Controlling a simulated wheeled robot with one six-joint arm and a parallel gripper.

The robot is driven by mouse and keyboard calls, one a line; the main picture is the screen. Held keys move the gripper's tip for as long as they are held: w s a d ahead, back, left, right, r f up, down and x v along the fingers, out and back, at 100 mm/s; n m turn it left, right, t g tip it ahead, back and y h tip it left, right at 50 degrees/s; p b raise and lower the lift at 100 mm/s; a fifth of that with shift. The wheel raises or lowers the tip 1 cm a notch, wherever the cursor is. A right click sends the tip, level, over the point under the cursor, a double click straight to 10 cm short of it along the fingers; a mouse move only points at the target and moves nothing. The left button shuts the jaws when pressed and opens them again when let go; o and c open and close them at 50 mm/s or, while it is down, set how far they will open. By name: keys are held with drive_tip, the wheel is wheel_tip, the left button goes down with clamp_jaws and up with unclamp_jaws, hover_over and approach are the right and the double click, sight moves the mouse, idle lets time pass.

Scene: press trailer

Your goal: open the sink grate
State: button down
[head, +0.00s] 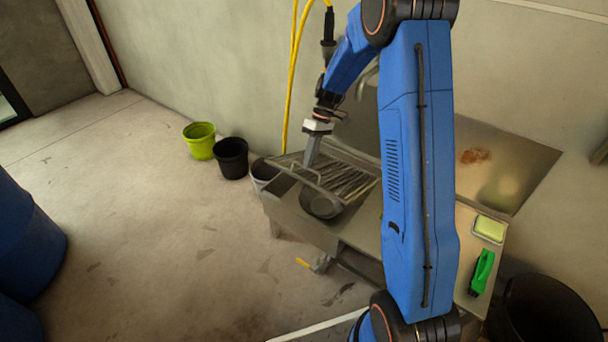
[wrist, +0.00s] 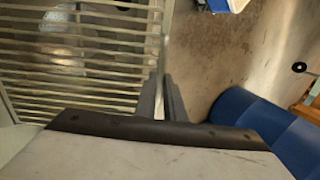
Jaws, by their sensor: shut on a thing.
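The sink grate (head: 345,180) is a metal frame with several parallel bars over the left part of the metal sink unit (head: 312,228). It looks tilted, with its front edge raised above the basin. A round grey pan or bowl (head: 322,203) shows in the basin below it. My gripper (head: 312,160) points down at the grate's front left edge and is shut on it. In the wrist view, my gripper's two fingers (wrist: 168,98) are close together at the edge of the grate (wrist: 80,55). The exact contact is partly hidden.
Green (head: 200,141) and black (head: 231,158) buckets stand left of the sink by the wall. A yellow hose (head: 290,75) hangs behind.

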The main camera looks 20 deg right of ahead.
drive_tip(key=shift+w+d+r, duration=0.5)
drive_tip(key=shift+d+r, duration=0.2)
drive_tip(key=shift+w+d+r, duration=0.45)
drive_tip(key=shift+d+r, duration=0.2)
drive_tip(key=shift+d, duration=0.05)
drive_tip(key=c, duration=1.8)
unclamp_jaws()
drive_tip(key=shift+d+f, duration=0.1)
drive_tip(key=shift+c, duration=0.2)
drive_tip(key=shift+a, duration=0.2)
wheel_tip(320, 180, up, 10)
